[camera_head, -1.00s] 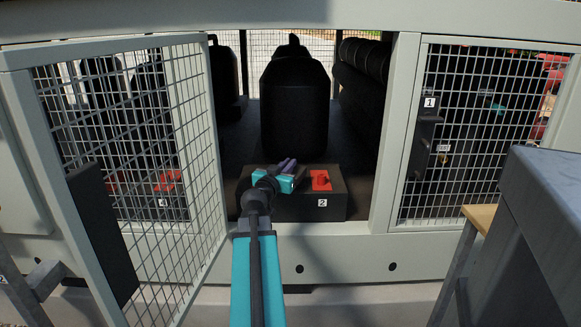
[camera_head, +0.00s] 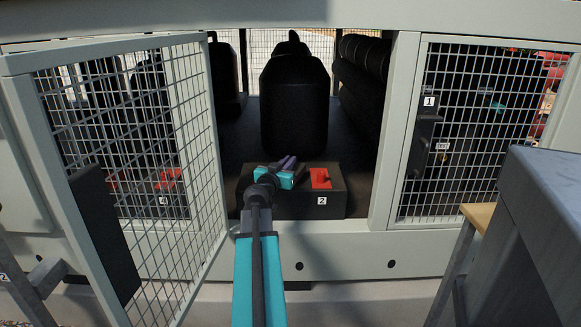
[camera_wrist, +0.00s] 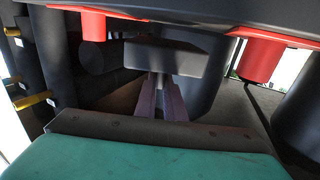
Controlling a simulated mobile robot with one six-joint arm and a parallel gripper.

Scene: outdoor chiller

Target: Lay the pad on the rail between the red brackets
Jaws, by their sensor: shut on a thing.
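My gripper (camera_head: 289,162) reaches through the open front of the cabinet to the dark box-like rail (camera_head: 280,208) marked 2. One red bracket (camera_head: 320,178) shows on the rail just right of the gripper. In the wrist view my purple fingers (camera_wrist: 165,98) are shut on a dark rectangular pad (camera_wrist: 165,58). There the pad sits sideways between the left red bracket (camera_wrist: 93,25) and the right red bracket (camera_wrist: 262,60), apart from both. The pad's contact with the rail cannot be told. In the head view the pad is not distinct against the dark interior.
An open mesh door (camera_head: 170,200) stands left of my arm. A closed mesh door with a latch marked 1 (camera_head: 428,115) is at right. A large black tank (camera_head: 294,105) stands behind the rail. A grey surface (camera_head: 545,200) is at front right.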

